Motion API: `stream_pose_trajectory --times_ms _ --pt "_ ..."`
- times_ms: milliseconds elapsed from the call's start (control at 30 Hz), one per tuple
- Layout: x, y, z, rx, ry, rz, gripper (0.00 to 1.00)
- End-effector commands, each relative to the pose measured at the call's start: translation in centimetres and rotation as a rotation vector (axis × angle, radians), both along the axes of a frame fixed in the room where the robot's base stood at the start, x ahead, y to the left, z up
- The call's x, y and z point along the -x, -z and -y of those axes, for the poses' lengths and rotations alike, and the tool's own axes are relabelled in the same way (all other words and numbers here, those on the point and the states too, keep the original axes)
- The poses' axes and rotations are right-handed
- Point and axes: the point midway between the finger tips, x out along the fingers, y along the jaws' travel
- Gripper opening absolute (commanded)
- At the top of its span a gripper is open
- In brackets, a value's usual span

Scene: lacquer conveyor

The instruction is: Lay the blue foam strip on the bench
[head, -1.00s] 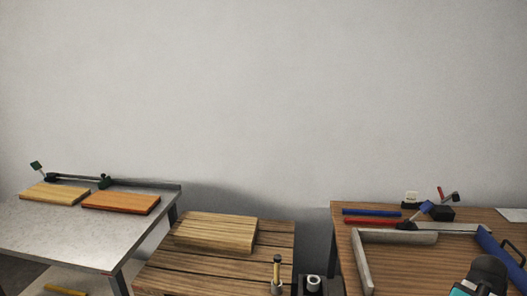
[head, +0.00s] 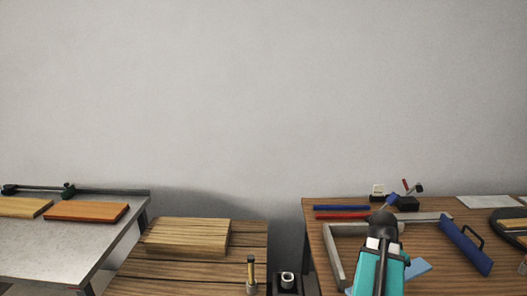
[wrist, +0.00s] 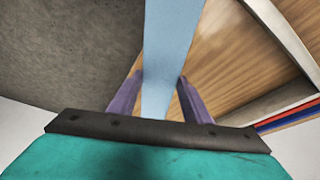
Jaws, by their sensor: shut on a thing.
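The blue foam strip is a flat light-blue piece (wrist: 168,35) between the two purple fingers of my gripper (wrist: 159,88) in the wrist view. The gripper is shut on it, and the strip runs outward past the fingertips. In the head view part of the strip (head: 418,268) shows right of my teal wrist; the fingers are hidden there. The wooden bench (head: 455,284) stands at the right. In the wrist view the strip overlaps the bench edge, with bench wood (wrist: 222,55) to its right and grey floor to its left. I cannot tell its height above the bench.
A slatted table with a wooden board (head: 187,237) and a grey table (head: 75,240) stand left.

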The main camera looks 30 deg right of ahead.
Motion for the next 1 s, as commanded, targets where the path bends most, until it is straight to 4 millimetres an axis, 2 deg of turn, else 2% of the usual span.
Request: stream_pose_trajectory --times_ms 100,567,1000 --pt "-3.0 -0.5 -1.3 0.0 -0.052 0.0 0.23" --pt "-13.0 -2.3 -7.5 0.0 -0.239 0.0 0.23" --pt "-21.4 -4.2 -15.3 0.001 -0.446 0.0 0.23"
